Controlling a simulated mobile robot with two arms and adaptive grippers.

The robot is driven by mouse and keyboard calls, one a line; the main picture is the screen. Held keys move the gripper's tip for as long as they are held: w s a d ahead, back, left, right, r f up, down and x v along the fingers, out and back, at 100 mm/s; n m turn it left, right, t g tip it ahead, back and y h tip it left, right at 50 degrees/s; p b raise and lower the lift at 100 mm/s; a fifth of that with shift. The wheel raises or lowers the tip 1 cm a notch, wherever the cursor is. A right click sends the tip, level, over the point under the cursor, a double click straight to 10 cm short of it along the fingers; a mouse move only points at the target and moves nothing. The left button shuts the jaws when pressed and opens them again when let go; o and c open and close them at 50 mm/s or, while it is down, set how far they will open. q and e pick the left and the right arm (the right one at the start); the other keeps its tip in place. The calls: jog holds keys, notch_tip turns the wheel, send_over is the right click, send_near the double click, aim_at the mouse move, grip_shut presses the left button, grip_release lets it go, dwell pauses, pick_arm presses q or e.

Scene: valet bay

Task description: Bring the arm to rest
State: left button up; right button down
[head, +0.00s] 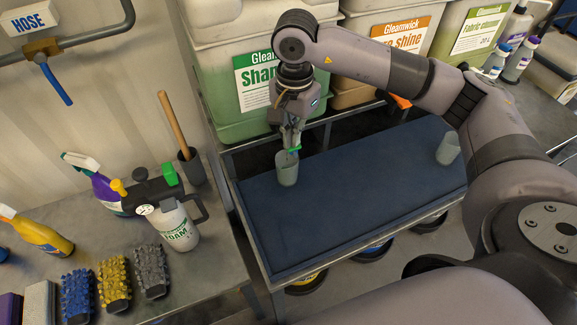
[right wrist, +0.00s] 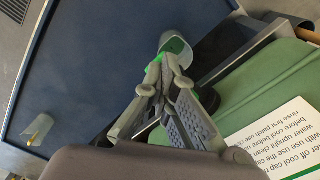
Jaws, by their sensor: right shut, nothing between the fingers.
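My right gripper (head: 292,142) points down over a grey-green cup (head: 287,172) that stands upright on the blue mat (head: 330,215) of the shelf. Its fingers are closed together with nothing between them, at or just above the cup's rim; I cannot tell whether they touch it. In the right wrist view the closed fingertips (right wrist: 168,62) lie in front of the same cup (right wrist: 178,46). A second similar cup (head: 447,149) stands at the right of the mat, apart from the arm. My left gripper is not in view.
Large jugs (head: 250,85) stand behind the mat. At the left, a bench (head: 215,270) holds a foam sprayer (head: 178,228), spray bottles and several brushes (head: 113,283). A hose pipe (head: 90,36) runs along the wall. The mat between the cups is clear.

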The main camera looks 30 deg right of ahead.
notch_tip(320, 180, up, 7)
jog(key=p, duration=0.3)
jog(key=shift+f, duration=0.1)
dwell(0.4)
